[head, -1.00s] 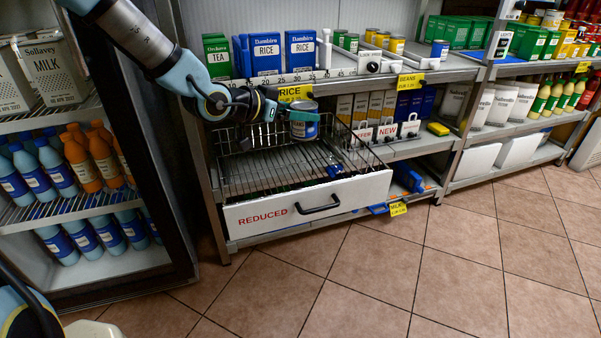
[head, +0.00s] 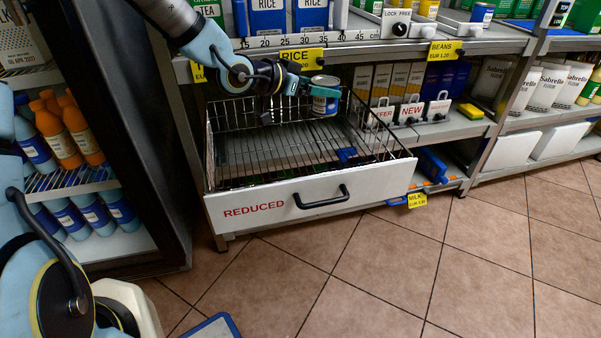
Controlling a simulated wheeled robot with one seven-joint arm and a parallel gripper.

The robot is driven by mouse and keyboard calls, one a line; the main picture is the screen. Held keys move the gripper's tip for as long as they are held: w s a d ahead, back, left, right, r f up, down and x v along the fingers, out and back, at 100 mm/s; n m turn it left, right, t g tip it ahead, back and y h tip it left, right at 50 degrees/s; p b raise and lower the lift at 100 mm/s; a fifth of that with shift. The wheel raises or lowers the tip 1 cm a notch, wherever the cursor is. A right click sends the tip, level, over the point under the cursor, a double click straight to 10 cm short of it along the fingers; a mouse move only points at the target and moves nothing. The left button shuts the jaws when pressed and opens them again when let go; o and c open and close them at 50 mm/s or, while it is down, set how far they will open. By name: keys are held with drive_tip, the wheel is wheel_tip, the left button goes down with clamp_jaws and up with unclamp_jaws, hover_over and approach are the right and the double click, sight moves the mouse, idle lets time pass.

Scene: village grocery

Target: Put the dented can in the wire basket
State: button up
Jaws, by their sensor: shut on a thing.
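The can (head: 326,97) is silver with a blue and white label. It is upright in the head view, and I cannot make out a dent at this size. My gripper (head: 311,89) reaches in from the left and is shut on the can's upper side, hiding part of it. The wire basket (head: 378,184) is a pulled-out drawer with wire sides and a white front marked REDUCED. The can shows against the basket's back right part, near the rear wires; I cannot tell how high it is above the basket floor.
The shelf edge with a ruler strip (head: 262,42) and a yellow RICE tag (head: 302,58) runs just above the gripper. A small blue item (head: 346,154) lies at the basket's right. A fridge with bottles (head: 62,135) stands left.

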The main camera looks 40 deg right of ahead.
drive_tip(key=b, duration=0.8)
hover_over(315, 174)
wheel_tip(315, 174, down, 10)
wheel_tip(315, 174, down, 10)
drive_tip(key=b, duration=0.3)
drive_tip(key=shift+s+r, duration=0.1)
drive_tip(key=shift+r, duration=0.05)
drive_tip(key=o, duration=1.4)
drive_tip(key=shift+o, duration=0.2)
drive_tip(key=shift+a+r, duration=0.1)
drive_tip(key=p+v, duration=0.3)
drive_tip(key=v, duration=0.8)
drive_tip(key=shift+a, duration=0.45)
